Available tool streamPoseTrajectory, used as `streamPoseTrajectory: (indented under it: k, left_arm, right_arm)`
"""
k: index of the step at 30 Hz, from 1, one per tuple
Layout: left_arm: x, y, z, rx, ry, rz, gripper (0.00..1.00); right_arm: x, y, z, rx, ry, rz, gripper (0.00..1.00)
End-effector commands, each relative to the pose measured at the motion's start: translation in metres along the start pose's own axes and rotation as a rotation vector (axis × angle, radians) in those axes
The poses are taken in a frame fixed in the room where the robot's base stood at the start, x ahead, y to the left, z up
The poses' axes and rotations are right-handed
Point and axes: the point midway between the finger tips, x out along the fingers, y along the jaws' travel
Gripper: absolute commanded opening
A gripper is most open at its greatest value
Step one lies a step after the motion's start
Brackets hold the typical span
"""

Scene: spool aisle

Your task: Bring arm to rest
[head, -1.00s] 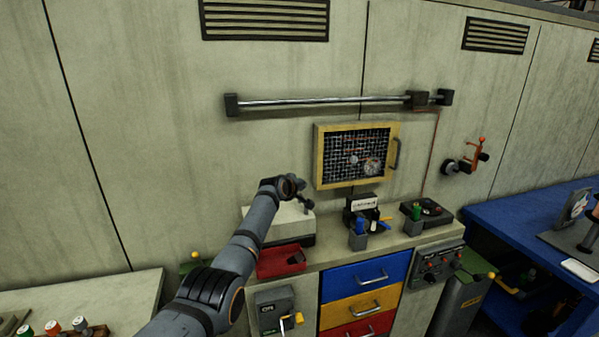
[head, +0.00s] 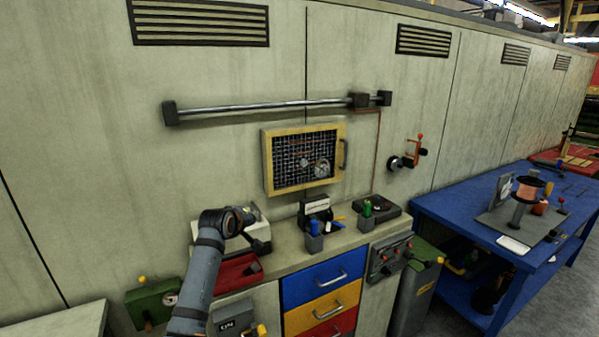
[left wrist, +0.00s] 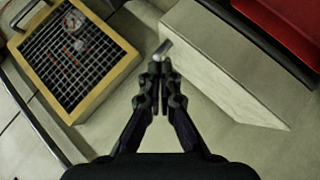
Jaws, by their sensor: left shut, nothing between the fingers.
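My left arm (head: 202,272) comes up from the bottom of the head view. Its gripper (head: 262,246) is small and dark there, in front of a pale box (head: 242,218) and above a red tray (head: 232,272) on the bench. In the left wrist view the gripper (left wrist: 161,68) has its fingers together with nothing between them. The pale box (left wrist: 228,72) is beside the fingertips on the right, and I cannot tell whether they touch. My right gripper is in neither view.
A yellow-framed mesh panel (head: 303,158) and a metal rail (head: 270,105) are on the wall. Blue, yellow and red drawers (head: 323,278) are under the bench. A blue table (head: 455,212) with a copper spool (head: 526,188) stands to the right. Floor shows at the lower right.

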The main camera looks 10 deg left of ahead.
Motion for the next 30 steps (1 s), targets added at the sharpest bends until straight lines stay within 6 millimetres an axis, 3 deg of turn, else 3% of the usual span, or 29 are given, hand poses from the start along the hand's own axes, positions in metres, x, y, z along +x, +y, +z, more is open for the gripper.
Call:
streamPoseTrajectory:
  k: [1, 6, 9, 12, 18, 28, 30]
  left_arm:
    - [-0.004, -0.04, 0.031, 0.073, -0.034, -0.054, 0.0]
    - [-0.05, -0.154, 0.121, 0.353, -0.17, -0.21, 0.0]
    - [-0.09, -0.206, 0.164, 0.5, -0.261, -0.279, 0.0]
    - [-0.126, -0.24, 0.193, 0.61, -0.337, -0.322, 0.0]
    - [-0.188, -0.282, 0.23, 0.765, -0.46, -0.373, 0.0]
    - [-0.279, -0.319, 0.266, 0.957, -0.641, -0.415, 0.0]
    - [-0.262, -0.333, 0.273, 0.954, -0.648, -0.42, 0.0]
  right_arm:
    - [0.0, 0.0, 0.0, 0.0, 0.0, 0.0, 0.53]
    - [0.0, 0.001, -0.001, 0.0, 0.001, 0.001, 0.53]
    - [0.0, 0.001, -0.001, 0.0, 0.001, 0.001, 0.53]
    - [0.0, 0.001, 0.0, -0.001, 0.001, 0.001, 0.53]
    - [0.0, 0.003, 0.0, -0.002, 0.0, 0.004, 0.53]
    - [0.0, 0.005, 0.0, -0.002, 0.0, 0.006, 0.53]
    - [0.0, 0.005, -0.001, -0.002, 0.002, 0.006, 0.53]
